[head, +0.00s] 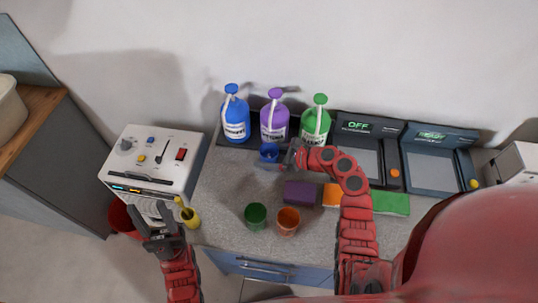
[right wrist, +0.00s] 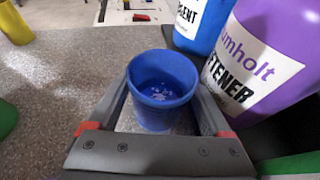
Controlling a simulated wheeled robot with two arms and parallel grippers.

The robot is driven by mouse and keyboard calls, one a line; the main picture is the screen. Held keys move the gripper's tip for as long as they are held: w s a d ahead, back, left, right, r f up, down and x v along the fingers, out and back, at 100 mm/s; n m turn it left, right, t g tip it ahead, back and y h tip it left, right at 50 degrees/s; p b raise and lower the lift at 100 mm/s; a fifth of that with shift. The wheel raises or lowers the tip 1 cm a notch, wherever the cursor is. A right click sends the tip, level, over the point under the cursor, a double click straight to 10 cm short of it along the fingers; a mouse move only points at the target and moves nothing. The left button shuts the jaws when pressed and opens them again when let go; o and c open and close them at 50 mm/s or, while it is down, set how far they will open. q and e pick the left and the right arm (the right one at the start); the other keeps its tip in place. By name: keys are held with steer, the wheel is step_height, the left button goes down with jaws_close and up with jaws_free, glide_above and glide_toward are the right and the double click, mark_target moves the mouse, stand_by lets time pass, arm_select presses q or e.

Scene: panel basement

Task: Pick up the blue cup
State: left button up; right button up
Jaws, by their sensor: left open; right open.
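The blue cup (head: 269,152) stands upright on the grey counter in front of the bottles. In the right wrist view the blue cup (right wrist: 162,88) is open-topped and looks empty. My right gripper (head: 282,156) is open, with one finger on each side of the cup; it also shows in the right wrist view (right wrist: 165,95). I cannot tell whether the fingers touch the cup. My left gripper (head: 160,228) is open and empty in front of the white machine, near the yellow cup (head: 190,217).
Blue (head: 236,117), purple (head: 274,117) and green (head: 315,121) pump bottles stand close behind the blue cup. A green cup (head: 255,216), an orange cup (head: 288,221) and a purple sponge (head: 300,193) are nearer the front. A white machine (head: 152,160) stands at left.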

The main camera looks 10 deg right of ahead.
mark_target(261, 148)
steer(key=shift+x, duration=0.95)
steer(key=c, duration=1.2)
steer(key=shift+r, duration=0.1)
steer(key=shift+r+b, duration=0.4)
steer(key=shift+r, duration=1.25)
steer(key=a+b, duration=0.1)
steer(key=a, duration=0.5)
steer(key=s+a+b, duration=0.1)
steer(key=a, duration=0.4)
steer(key=s+a+b, duration=0.1)
steer(key=a, duration=0.5)
steer(key=shift+a, duration=0.3)
steer(key=shift+a, duration=0.1)
